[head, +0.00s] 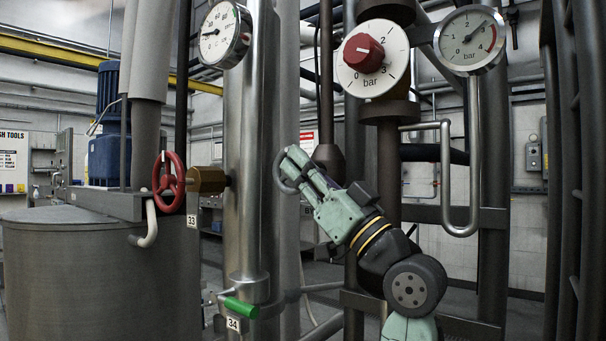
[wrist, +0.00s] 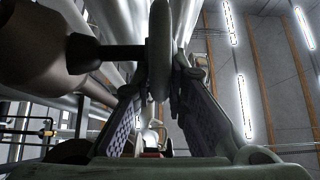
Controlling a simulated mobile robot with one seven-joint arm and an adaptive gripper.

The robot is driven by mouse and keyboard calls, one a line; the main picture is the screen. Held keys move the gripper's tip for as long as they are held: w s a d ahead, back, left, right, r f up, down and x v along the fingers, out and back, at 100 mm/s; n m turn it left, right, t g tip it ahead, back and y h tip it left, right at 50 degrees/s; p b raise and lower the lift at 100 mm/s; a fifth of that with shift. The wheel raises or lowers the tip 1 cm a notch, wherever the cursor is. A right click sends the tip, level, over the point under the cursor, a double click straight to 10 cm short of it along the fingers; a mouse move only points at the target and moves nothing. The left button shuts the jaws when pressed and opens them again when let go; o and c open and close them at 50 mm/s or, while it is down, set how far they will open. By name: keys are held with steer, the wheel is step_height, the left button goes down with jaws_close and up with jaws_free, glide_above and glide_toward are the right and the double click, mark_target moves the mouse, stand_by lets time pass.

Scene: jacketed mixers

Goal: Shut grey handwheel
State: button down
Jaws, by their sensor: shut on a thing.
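The grey handwheel (head: 277,176) shows in the head view as a dark curved rim at the end of my gripper (head: 290,163), which partly hides it. In the wrist view the grey handwheel (wrist: 160,40) is seen nearly edge-on, upright between the two fingers of my gripper (wrist: 160,84). The fingers stand on either side of its rim, and the gripper is shut on it. A dark stem (wrist: 115,53) runs left from the wheel to a dark rounded body (wrist: 35,45). How far the wheel is turned cannot be told.
A red handwheel (head: 170,182) with tag 33 stands left of the steel column (head: 243,140). A green lever (head: 240,307) with tag 34 is below. A red knob (head: 363,53) on a bar dial and a round gauge (head: 468,40) are above my arm. Dark pipes stand close by.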

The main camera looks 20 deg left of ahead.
stand_by(0.3)
steer(key=c, duration=1.6)
jaws_free()
steer(key=v, duration=1.2)
